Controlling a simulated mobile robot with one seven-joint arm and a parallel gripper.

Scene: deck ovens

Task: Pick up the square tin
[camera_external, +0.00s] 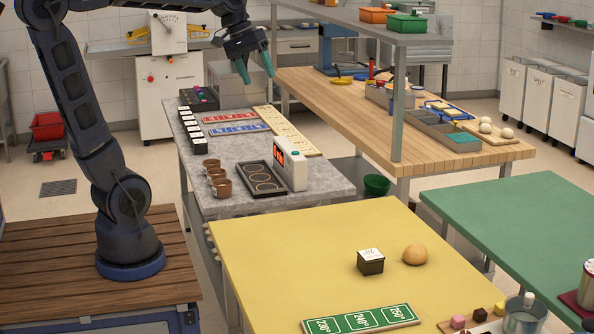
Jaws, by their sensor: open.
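The square tin is most likely the small dark box (370,266) with a white labelled top, standing upright on the yellow table (270,250). A round tan bun or dough ball (415,254) sits just to its right, apart from it. My gripper (257,78) is high at the top of the view, above the back of the grey counter area. Its two teal fingers are spread, point down, and hold nothing. It is far from the dark box, up and to the left of it in the picture.
A green strip with temperature numbers (361,320) lies at the yellow table's front. A board with small coloured cubes (458,325) and a metal pot (525,316) are at front right. The grey counter (225,205) holds brown cups (215,176) and a white timer (290,168). A shelf post (397,120) stands behind.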

